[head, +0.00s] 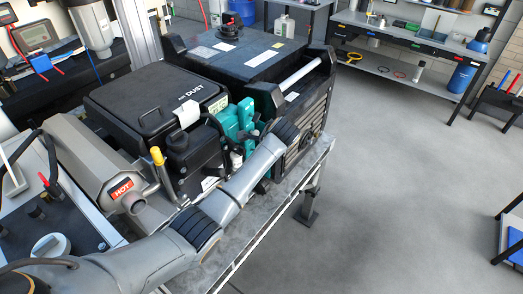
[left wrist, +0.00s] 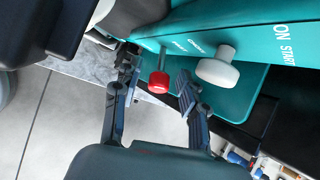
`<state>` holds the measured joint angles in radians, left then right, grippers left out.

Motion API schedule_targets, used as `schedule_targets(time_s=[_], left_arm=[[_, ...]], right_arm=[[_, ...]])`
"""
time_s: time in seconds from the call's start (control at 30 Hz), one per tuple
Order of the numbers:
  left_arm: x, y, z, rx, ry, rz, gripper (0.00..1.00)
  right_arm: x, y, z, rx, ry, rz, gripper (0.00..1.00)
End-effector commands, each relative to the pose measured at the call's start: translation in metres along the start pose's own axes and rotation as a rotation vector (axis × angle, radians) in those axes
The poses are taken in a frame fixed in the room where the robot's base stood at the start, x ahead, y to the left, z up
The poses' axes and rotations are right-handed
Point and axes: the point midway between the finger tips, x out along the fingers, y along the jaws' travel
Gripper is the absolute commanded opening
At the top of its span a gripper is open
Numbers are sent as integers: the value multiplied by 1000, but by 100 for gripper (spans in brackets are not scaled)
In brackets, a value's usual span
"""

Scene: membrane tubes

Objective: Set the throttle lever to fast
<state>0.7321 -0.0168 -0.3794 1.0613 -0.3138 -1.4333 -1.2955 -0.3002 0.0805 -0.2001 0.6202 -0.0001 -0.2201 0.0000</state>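In the left wrist view, a lever with a red knob (left wrist: 158,82) on a thin metal stem stands out from the teal panel (left wrist: 245,45). A thick white knob (left wrist: 217,66) stands just right of it. Small white lettering near both is too blurred to read surely. My left gripper (left wrist: 157,66) is open, one finger on each side of the red knob, with visible gaps to it. In the head view the teal unit (head: 236,118) is partly hidden by my left arm, and the gripper itself cannot be made out. My right gripper is not in view.
The panel also bears the words ON and START (left wrist: 284,38). A black housing marked DUST (head: 150,100), a grey duct marked HOT (head: 85,155) and a yellow-tipped lever (head: 157,156) crowd the left side. The floor (head: 400,190) to the right is open.

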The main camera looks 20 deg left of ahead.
Motion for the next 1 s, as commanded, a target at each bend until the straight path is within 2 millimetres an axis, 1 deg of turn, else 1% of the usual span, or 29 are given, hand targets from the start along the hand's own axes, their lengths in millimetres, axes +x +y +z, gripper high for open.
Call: schedule_targets(time_s=[0.17,0.27,0.37,0.6,0.7,0.83,1.0], left_arm=[[-2,0,0,1,0,1,42],[-12,0,-1,0,0,-1,42],[-29,0,-1,0,1,-2,42],[-81,-1,-1,1,1,-4,42],[-99,-1,0,0,2,-3,42],[-113,0,0,0,1,-1,42],[-120,0,0,0,1,0,42]], right_arm=[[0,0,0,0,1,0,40],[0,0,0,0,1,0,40],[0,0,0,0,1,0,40],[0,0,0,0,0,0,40],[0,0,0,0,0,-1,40],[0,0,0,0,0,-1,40],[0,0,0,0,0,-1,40]])
